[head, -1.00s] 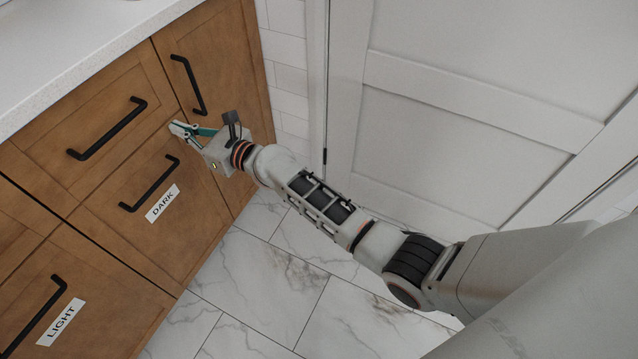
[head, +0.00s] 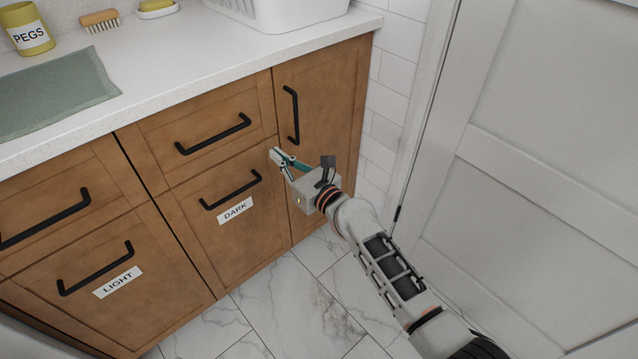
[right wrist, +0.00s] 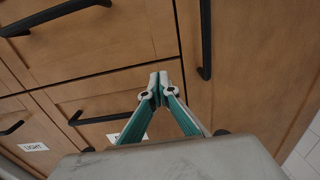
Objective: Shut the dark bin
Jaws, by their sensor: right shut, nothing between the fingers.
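The dark bin (head: 205,235) is a wooden pull-out front with a black bar handle and a white DARK label (head: 235,211). Its front looks flush with the cabinet fronts around it, so it appears shut. It also shows in the right wrist view (right wrist: 100,100), partly hidden by my gripper. My right gripper (head: 274,153) is shut and empty, close to the top right corner of the dark bin's front. Whether its tips touch the wood I cannot tell. My left gripper is not in view.
The bin labelled LIGHT (head: 150,300) is left of it, its front flush too. A drawer (head: 215,120) sits above, and a tall door (head: 330,90) is to the right. The counter (head: 200,50) holds a yellow PEGS pot (head: 25,30), a brush and a white basket. The marble floor (head: 290,300) in front is clear.

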